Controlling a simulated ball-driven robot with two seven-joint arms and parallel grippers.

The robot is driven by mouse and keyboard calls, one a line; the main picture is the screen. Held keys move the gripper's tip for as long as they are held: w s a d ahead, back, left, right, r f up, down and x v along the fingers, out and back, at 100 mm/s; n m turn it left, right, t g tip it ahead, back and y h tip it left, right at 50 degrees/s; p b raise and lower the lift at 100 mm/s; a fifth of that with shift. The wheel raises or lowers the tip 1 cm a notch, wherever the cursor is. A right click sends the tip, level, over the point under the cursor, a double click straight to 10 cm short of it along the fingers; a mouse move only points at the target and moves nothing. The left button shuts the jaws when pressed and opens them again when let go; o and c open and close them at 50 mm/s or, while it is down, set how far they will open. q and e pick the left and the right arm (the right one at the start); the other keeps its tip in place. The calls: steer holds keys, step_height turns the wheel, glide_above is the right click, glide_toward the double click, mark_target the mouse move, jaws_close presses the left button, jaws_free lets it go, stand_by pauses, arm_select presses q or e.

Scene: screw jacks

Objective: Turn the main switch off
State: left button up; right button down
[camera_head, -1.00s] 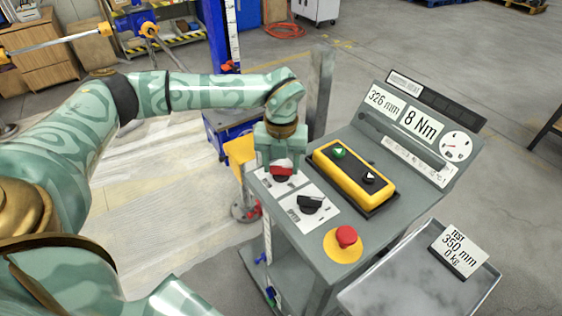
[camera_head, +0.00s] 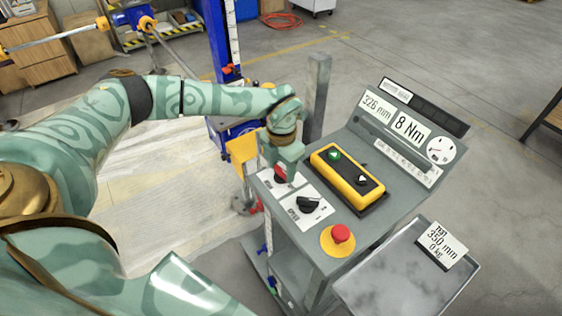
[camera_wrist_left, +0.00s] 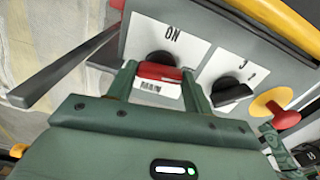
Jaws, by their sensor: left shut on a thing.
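The main switch is a red handle (camera_head: 280,176) on a white plate at the left of the grey console (camera_head: 345,138). In the left wrist view its red handle (camera_wrist_left: 158,71) lies crosswise, between a printed "ON" and a "MAIN" label (camera_wrist_left: 150,87). My left gripper (camera_head: 283,168) is down at the switch and partly hides it in the head view. In the left wrist view my left gripper (camera_wrist_left: 160,76) has one finger at each end of the red handle and is shut on it. My right gripper is not in view.
A black speed knob (camera_head: 307,204) sits just in front of the switch. A yellow button box (camera_head: 347,178) and a red emergency button (camera_head: 341,233) are close by. A grey tray (camera_head: 385,300) with a card adjoins the console. A post (camera_head: 317,98) stands behind.

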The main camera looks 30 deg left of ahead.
mark_target(282, 170)
arm_select(q)
steer(key=shift+w+r+m+p, duration=0.15)
steer(key=shift+m+p, duration=0.2)
steer(key=shift+m, duration=0.35)
steer(key=o, duration=1)
step_height(282, 170, up, 16)
steer(key=shift+r+p, duration=0.1)
steer(key=shift+p, duration=0.4)
